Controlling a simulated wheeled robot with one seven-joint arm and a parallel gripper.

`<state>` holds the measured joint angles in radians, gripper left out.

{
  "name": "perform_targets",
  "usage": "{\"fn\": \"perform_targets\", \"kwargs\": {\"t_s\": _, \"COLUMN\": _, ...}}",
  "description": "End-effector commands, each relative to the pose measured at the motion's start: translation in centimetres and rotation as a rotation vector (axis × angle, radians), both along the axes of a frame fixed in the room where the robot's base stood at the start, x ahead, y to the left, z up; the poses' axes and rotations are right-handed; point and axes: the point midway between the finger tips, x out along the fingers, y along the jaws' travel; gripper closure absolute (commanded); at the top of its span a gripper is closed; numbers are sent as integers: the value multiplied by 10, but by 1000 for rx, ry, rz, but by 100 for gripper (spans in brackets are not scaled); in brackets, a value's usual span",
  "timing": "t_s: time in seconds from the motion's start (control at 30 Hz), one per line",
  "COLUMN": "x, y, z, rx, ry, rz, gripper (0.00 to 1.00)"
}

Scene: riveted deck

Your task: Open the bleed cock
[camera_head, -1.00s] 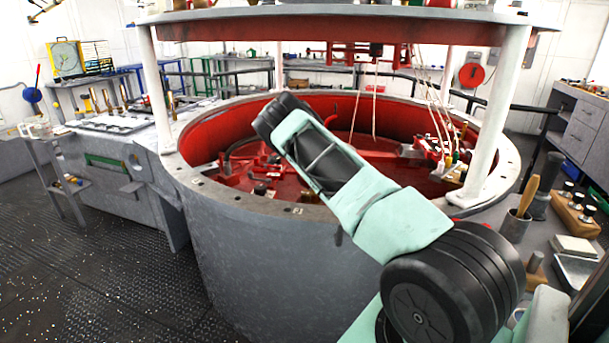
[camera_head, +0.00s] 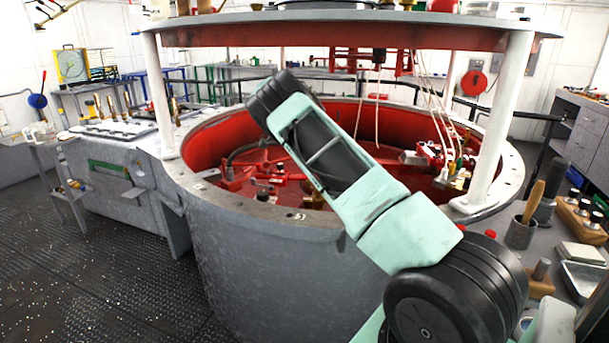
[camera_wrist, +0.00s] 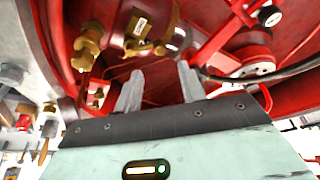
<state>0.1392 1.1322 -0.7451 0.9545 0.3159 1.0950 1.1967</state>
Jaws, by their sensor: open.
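In the wrist view my gripper (camera_wrist: 160,84) is open, its two pale fingers apart with nothing between them. Ahead of the fingers, inside the red wall, is a brass fitting with a pale marked tag (camera_wrist: 140,27). A brass valve-like fitting (camera_wrist: 88,45) stands to its left, close to the wall. I cannot tell for sure which brass part is the bleed cock, nor read the tag. The fingers appear apart from both fittings. In the head view my gripper is hidden behind my arm, which reaches over the big round tub (camera_head: 270,265).
A black hose (camera_wrist: 235,78) and a round gauge (camera_wrist: 269,16) lie to the right in the wrist view. White posts (camera_head: 503,115) and hanging cords (camera_head: 433,95) stand around the tub's rim. A bench with tools (camera_head: 583,232) is at the right. The floor at left is clear.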

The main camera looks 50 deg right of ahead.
Motion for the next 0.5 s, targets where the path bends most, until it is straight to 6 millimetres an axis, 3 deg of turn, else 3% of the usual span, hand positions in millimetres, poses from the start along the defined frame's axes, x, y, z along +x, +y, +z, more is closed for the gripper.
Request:
{"fn": "perform_targets", "kwargs": {"t_s": 0.1, "x": 3, "y": 11, "z": 26, "rx": -1, "ry": -4, "rz": 2, "gripper": 59}}
{"fn": "perform_targets", "kwargs": {"t_s": 0.3, "x": 6, "y": 24, "z": 60, "rx": -1, "ry": -2, "rz": 2, "gripper": 59}}
{"fn": "perform_targets", "kwargs": {"t_s": 0.5, "x": 7, "y": 30, "z": 75, "rx": 0, "ry": 0, "rz": 0, "gripper": 59}}
